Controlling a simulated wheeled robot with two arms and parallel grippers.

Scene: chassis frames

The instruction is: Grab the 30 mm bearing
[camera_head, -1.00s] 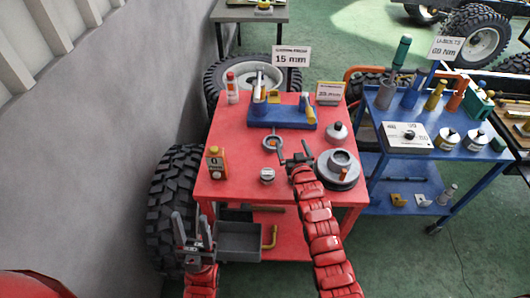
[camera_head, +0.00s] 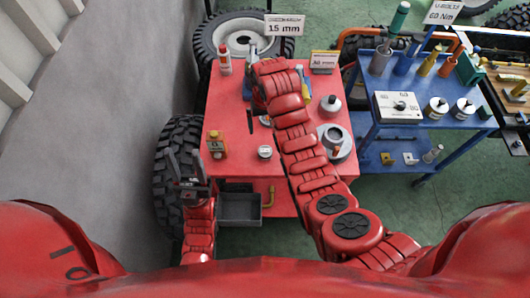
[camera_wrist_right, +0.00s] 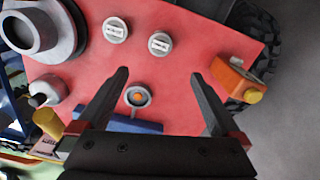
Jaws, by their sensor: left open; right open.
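Two small round silver pieces that look like bearings, one (camera_wrist_right: 115,30) and another (camera_wrist_right: 159,43), lie on the red table in the right wrist view. Their markings are too small to read. The head view shows one such piece (camera_head: 265,152) near the table's front. A ring with an orange centre (camera_wrist_right: 137,97) lies between my right fingers in the picture, below them. My right gripper (camera_wrist_right: 160,75) is open and empty above the table; in the head view the arm hides much of it. My left gripper (camera_head: 184,165) is open and empty, left of the table's front corner.
A large grey hub (camera_head: 336,142) stands at the table's right, near a silver knobbed piece (camera_head: 329,103). A blue tray (camera_wrist_right: 118,125) is partly hidden. A blue cart (camera_head: 378,115) is at right.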

